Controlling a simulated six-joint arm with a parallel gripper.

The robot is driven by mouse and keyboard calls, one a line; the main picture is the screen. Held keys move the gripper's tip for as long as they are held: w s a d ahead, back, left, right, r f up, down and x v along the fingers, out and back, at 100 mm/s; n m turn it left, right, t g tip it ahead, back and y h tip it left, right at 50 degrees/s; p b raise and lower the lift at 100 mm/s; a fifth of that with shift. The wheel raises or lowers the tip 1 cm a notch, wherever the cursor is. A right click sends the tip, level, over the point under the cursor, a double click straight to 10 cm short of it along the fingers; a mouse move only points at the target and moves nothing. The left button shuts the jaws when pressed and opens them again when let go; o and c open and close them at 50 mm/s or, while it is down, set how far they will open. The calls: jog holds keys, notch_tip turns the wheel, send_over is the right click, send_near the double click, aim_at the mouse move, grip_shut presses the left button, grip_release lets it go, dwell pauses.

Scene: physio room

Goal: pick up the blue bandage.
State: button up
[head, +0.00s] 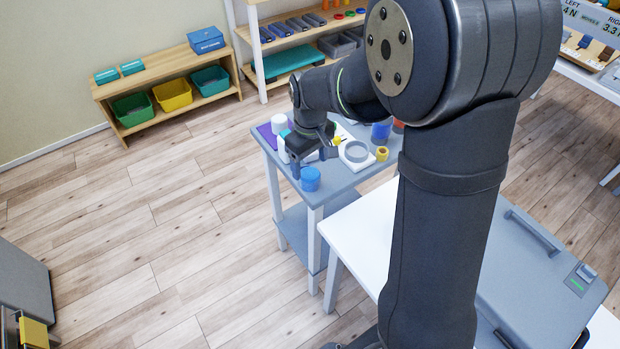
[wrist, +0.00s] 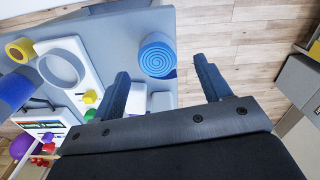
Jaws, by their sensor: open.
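The blue bandage (head: 310,179) is a rolled cylinder standing near the front corner of the small grey table (head: 345,180). In the wrist view the bandage (wrist: 158,55) shows its spiral end, close to the table edge. My gripper (head: 312,163) is over the table, just behind the bandage in the head view. In the wrist view my gripper (wrist: 161,70) is open, with nothing between its fingers. The bandage appears just beyond the fingertips, in line with the gap between them; I cannot tell the height difference.
A white cylinder (head: 279,122) is at the back. Wood floor (head: 180,230) lies open left of the table.

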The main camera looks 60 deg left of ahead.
aim_at(310, 173)
jog(key=shift+w+a+f, duration=0.1)
jog(key=shift+a+f, duration=0.05)
jog(key=shift+f, duration=0.75)
jog(key=shift+w+a+f, duration=0.1)
jog(key=shift+a+f, duration=0.1)
jog(key=shift+f, duration=0.65)
jog(key=shift+w+a+f, duration=0.1)
jog(key=shift+a+f, duration=0.05)
jog(key=shift+f, duration=0.75)
jog(key=shift+c, duration=0.2)
jog(key=c, duration=1)
